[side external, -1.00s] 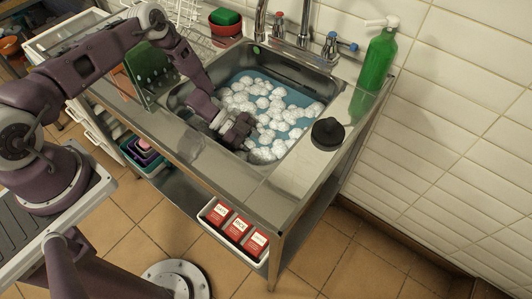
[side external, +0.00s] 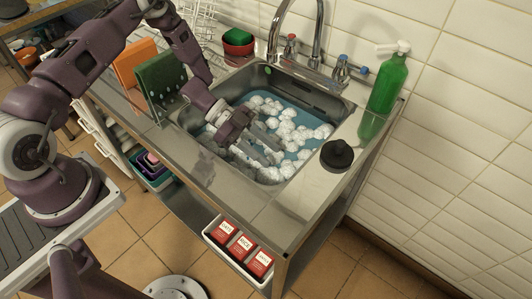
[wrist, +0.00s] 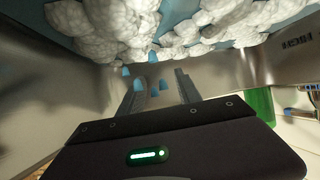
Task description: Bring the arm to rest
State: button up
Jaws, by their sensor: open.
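My gripper (side external: 266,154) is over the near part of the steel sink (side external: 219,155), its fingers pointing down to the right. The fingers are apart, with nothing visible between them. In the wrist view my gripper (wrist: 158,84) shows two spread fingers, with white foam (wrist: 110,25) beyond them. The foam also shows in the side view (side external: 289,128), floating in clumps on blue water (side external: 291,146). I cannot tell whether the fingertips touch the foam. My arm reaches in from the left, bent down over the sink's left edge.
A tap (side external: 318,45) stands behind the sink. A green bottle (side external: 388,83) and a black round object (side external: 336,154) are at right. A green board (side external: 160,82) stands at left near my forearm. Red boxes (side external: 241,246) sit in a white tray below.

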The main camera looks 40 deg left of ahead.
jog(key=w+d+r+m+t+y, duration=0.1)
jog(key=w+r+t+y, duration=0.15)
jog(key=r, duration=0.45)
jog(key=w+d+r+m+t+y, duration=0.1)
jog(key=w+r+y, duration=0.2)
jog(key=r, duration=0.4)
jog(key=s+a+r+n+t+y, duration=0.2)
jog(key=s+a+r+n+y, duration=0.15)
jog(key=a+r, duration=0.35)
jog(key=s+a+r+n+t+y, duration=0.1)
jog(key=s+a+r+n+y, duration=0.3)
jog(key=r, duration=0.5)
jog(key=s+a+r+n+g+y, duration=0.1)
jog(key=s+a+r+n, duration=0.15)
jog(key=s, duration=0.35)
jog(key=s+a+r+n+g+y, duration=0.1)
jog(key=s+n, duration=0.3)
jog(key=s, duration=0.2)
jog(key=s+d+n+g+h, duration=0.1)
jog(key=s+d+n+h, duration=0.2)
jog(key=s, duration=0.8)
jog(key=shift+d+f+n, duration=0.3)
jog(key=shift+d+n, duration=0.1)
jog(key=shift+d, duration=0.2)
